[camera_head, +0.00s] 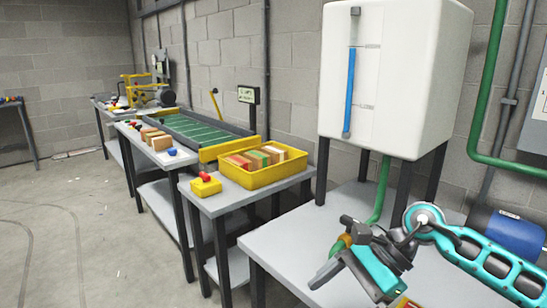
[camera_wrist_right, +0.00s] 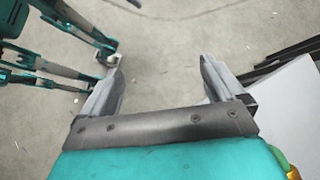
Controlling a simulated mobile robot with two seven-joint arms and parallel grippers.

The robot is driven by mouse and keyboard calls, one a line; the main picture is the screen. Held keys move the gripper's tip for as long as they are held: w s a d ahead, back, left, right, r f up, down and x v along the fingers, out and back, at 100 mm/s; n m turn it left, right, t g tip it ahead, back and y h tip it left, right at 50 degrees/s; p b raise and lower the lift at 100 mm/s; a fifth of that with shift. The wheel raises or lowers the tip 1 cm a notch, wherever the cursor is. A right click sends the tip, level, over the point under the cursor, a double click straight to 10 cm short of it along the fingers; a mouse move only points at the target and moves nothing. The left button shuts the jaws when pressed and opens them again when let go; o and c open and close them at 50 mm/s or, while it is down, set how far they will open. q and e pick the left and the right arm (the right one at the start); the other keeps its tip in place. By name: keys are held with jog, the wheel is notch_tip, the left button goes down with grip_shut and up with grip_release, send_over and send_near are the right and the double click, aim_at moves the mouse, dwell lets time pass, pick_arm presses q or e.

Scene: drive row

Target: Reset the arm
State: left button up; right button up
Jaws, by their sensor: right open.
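My right arm (camera_head: 485,262) comes in from the right in the head view, teal and grey, bent over the near grey table. My right gripper (camera_head: 333,258) is above the near left part of that table, fingers toward the left. In the right wrist view the gripper (camera_wrist_right: 160,68) is open, with nothing between its two grey fingers and bare floor beyond them. My left gripper does not show in either view.
The near table (camera_head: 290,245) bears a white tank (camera_head: 420,80) with a blue gauge, on dark legs. A yellow crate (camera_head: 262,178) of boxes and a yellow button box (camera_head: 206,186) stand on the table beyond. A green conveyor (camera_head: 195,128) lies farther back. Floor (camera_head: 110,240) at left is clear.

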jog(key=s+a+r+m+t+y+p, duration=0.1)
jog(key=a+r+m+t+y, duration=0.3)
jog(key=m, duration=0.5)
jog(key=s+a+r+m+t+y+p, duration=0.1)
jog(key=a+r+m+t+y+p, duration=0.1)
jog(key=a+m+t+y, duration=0.45)
jog(key=w+d+f+m+t+h+p, duration=0.1)
jog(key=d+f+m+t+h, duration=0.25)
jog(key=m, duration=0.75)
jog(key=w+d+f+m+t+h, duration=0.15)
jog(key=d+m+t+h, duration=0.25)
jog(key=m, duration=0.8)
pick_arm(q)
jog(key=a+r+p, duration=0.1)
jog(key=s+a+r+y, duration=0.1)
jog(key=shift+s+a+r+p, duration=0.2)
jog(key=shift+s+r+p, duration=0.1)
jog(key=shift+p, duration=0.05)
pick_arm(e)
jog(key=s+d+f+m+g+h, duration=0.2)
jog(key=s+d+f+m+h, duration=0.3)
jog(key=s+f+m, duration=0.2)
jog(key=s+d+f+m+g+h, duration=0.3)
jog(key=s+f+m, duration=0.4)
jog(key=f+m, duration=0.3)
jog(key=shift+d+f+m+h, duration=0.35)
jog(key=shift+d+m+h, duration=0.1)
jog(key=shift+d+h, duration=0.45)
